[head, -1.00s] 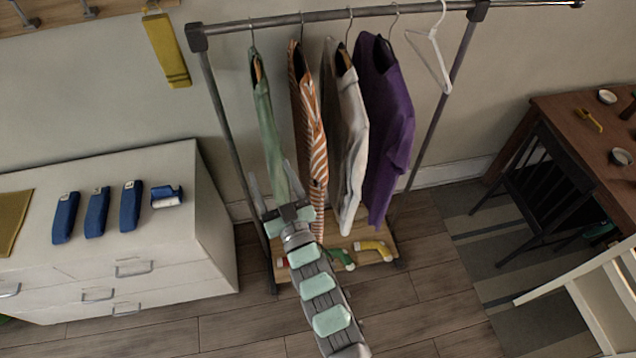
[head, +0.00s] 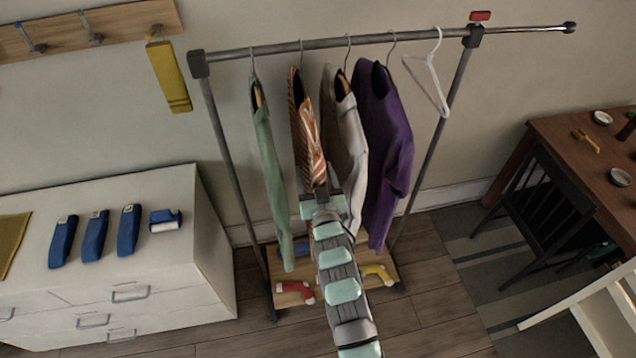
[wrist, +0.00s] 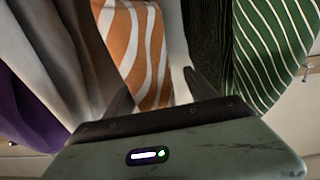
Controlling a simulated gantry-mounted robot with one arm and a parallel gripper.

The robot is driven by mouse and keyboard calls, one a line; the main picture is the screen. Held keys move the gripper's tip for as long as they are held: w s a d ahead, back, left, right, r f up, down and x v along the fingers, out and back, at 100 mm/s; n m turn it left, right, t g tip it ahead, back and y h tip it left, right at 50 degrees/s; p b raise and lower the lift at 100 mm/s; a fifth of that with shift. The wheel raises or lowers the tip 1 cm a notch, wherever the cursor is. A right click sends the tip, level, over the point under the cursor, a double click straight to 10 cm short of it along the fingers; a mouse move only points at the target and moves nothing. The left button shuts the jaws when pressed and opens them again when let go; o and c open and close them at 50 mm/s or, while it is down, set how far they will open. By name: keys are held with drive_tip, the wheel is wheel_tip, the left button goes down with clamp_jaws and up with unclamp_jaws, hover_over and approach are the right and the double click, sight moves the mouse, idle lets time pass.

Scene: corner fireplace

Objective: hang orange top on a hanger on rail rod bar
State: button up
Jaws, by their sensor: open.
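The orange and white striped top (head: 303,122) hangs by a hook from the rail rod bar (head: 290,47), between a green garment and a pale one. My gripper (head: 322,184) is open in front of the top's lower part and hides some of it. In the wrist view the striped top (wrist: 136,42) lies ahead, between my two open fingers (wrist: 158,90); I cannot tell whether they touch it. An empty white hanger (head: 431,78) hangs near the rail's right post.
The green garment (head: 265,165) hangs left of the top; the pale shirt (head: 352,135) and purple top (head: 385,150) hang close on its right. A white dresser (head: 190,235) stands left. A wooden table (head: 570,130) and dark chair (head: 535,190) stand right.

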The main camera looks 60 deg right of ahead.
drive_tip(key=shift+w+d+r, duration=0.15)
drive_tip(key=shift+w+d, duration=0.15)
drive_tip(key=shift+d, duration=0.15)
drive_tip(key=shift+w+d+f, duration=0.2)
drive_tip(key=shift+w+d, duration=0.1)
drive_tip(key=shift+d, duration=0.1)
clamp_jaws()
drive_tip(key=shift+r, duration=0.1)
